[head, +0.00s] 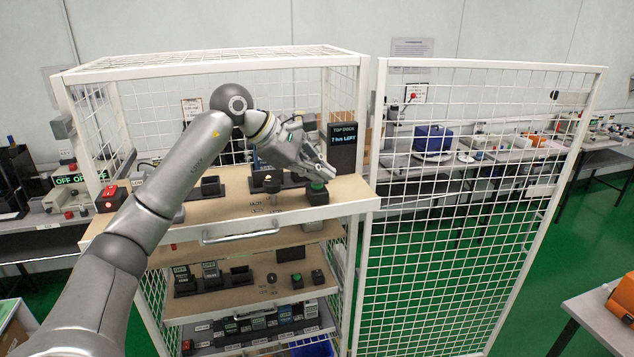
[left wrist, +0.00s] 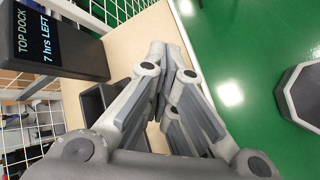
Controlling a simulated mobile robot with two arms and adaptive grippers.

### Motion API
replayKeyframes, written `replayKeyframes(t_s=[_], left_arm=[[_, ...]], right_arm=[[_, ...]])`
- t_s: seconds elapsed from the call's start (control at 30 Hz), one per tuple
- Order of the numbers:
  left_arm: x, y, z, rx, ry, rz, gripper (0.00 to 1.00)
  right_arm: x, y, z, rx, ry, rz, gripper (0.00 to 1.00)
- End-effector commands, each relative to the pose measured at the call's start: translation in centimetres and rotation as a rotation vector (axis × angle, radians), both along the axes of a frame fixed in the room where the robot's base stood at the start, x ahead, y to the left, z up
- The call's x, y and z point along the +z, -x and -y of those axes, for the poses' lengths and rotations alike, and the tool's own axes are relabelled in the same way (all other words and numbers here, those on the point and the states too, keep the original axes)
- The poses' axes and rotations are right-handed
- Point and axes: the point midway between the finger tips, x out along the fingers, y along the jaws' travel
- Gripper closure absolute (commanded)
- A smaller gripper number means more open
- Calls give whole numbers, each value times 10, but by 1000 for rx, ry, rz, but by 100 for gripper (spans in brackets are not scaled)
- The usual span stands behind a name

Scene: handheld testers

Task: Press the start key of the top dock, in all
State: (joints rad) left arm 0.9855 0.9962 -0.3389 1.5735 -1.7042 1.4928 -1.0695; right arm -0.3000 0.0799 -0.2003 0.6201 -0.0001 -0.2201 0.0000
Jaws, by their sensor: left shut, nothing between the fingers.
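The top dock is the tan top shelf (head: 235,208) of a white wire cage. Its display (head: 343,140) reads "TOP DOCK" and "7 hrs LEFT"; it also shows in the left wrist view (left wrist: 45,38). A green round key on a black box (head: 317,194) sits at the shelf's front right. My left gripper (head: 329,173) is shut and empty, its fingertips just above or at the green key; I cannot tell whether they touch. In the left wrist view the shut fingers (left wrist: 166,62) hide the key. My right gripper is not in view.
A red switch (head: 111,196) is at the shelf's left. A lower shelf holds testers (head: 211,273) and another green button (head: 297,281). The mesh door (head: 465,220) stands open at right.

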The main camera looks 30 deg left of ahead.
Motion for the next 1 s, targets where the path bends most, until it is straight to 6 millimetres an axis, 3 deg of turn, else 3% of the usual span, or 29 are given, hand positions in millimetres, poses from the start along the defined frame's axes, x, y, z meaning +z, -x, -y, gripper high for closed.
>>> replayKeyframes(t_s=[0.47,0.83,1.0], left_arm=[[17,0,0,1,-1,-2,100],[18,0,0,1,0,-2,100],[29,0,0,1,-1,0,100]], right_arm=[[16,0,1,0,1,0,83],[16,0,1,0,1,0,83],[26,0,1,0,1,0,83]])
